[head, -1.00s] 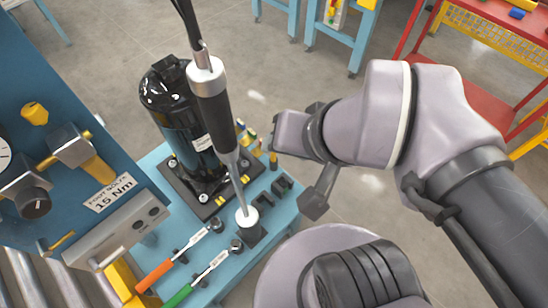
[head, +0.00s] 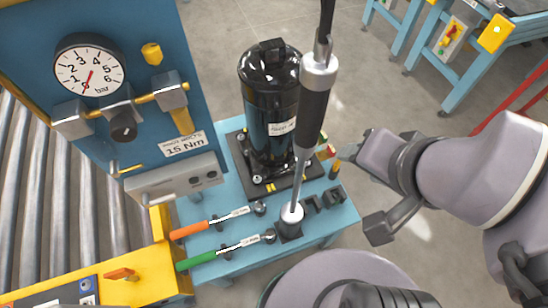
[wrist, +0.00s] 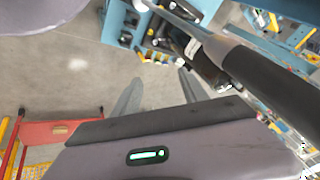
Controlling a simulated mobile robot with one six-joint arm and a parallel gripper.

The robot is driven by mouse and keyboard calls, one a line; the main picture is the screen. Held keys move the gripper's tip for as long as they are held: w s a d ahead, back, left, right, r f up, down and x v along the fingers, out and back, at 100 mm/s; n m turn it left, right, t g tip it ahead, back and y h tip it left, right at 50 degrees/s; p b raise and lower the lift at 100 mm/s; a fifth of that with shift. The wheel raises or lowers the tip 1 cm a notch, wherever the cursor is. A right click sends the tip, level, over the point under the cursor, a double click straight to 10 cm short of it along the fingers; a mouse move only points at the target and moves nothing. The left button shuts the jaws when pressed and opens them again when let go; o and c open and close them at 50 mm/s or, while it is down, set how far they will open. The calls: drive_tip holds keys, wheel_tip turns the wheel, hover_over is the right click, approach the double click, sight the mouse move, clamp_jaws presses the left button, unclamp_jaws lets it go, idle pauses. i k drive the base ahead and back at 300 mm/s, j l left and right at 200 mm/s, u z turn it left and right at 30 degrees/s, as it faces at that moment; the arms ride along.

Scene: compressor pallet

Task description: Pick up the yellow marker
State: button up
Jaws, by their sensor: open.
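The black compressor (head: 270,112) stands on the blue table (head: 335,218). A hanging driver (head: 314,100) rests its tip in a holder in front. Orange (head: 190,230) and green (head: 197,260) wrenches lie at front left. A gauge panel (head: 35,60) stands left.

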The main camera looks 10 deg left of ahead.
sight(336, 167)
drive_tip(key=l+u, duration=0.15)
drive_tip(key=u, duration=0.2)
drive_tip(key=l+u, duration=0.1)
drive_tip(key=u, duration=0.25)
drive_tip(key=j+u, duration=0.1)
drive_tip(key=j, duration=0.15)
drive_tip(key=k+l+u, duration=0.2)
drive_tip(key=l, duration=0.15)
drive_tip(key=i+l+z, duration=0.1)
drive_tip(key=l+z, duration=0.2)
drive_tip(key=z, duration=0.2)
drive_tip(key=k+l+u, duration=0.1)
drive_tip(key=l+u, duration=0.15)
drive_tip(key=k+l+u, duration=0.25)
drive_tip(key=l, duration=0.15)
drive_tip(key=i+l, duration=0.05)
drive_tip(key=i, duration=0.05)
